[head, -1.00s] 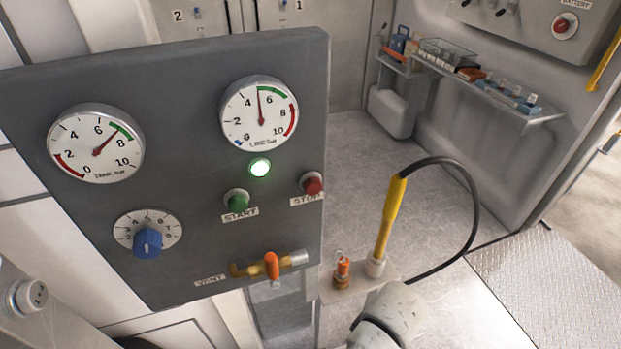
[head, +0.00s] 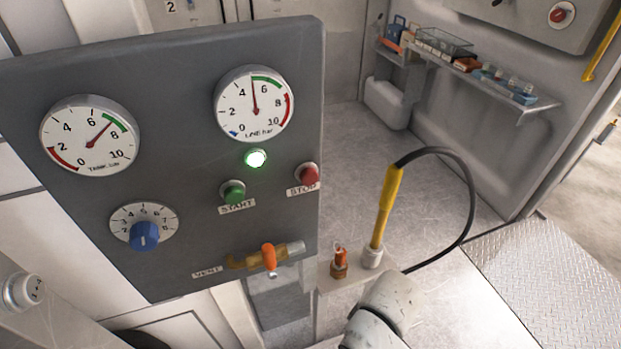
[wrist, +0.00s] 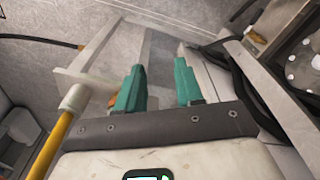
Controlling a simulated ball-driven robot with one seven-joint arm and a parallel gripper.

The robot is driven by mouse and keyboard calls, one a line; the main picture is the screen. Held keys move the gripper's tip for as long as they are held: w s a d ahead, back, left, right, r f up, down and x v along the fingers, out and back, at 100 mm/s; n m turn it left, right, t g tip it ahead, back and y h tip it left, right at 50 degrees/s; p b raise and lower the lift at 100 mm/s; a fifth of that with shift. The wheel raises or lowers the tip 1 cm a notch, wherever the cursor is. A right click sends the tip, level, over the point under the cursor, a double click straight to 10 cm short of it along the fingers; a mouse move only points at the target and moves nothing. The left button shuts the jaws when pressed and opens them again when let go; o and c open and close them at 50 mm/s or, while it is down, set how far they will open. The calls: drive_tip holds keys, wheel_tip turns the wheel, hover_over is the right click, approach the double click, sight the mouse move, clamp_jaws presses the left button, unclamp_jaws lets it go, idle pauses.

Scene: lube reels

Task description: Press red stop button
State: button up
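The red stop button (head: 307,174) sits on the right side of the grey control panel (head: 185,90), above its STOP label. The green start button (head: 233,192) is to its left, with a lit green lamp (head: 255,158) above and between them. My gripper (wrist: 159,64) shows only in the wrist view. Its two teal fingers are apart with nothing held between them. The fingers are out of sight in the head view, where part of my arm shows at the lower right. I cannot make out the stop button in the wrist view.
Below the buttons is an orange vent lever (head: 269,257). A yellow-handled tool (head: 387,207) with a looping black hose (head: 470,200) stands right of the panel, beside a small orange fitting (head: 339,262). A shelf (head: 480,75) with boxes is at the back right. Floor is open between.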

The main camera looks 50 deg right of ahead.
clamp_jaws()
idle(1.4)
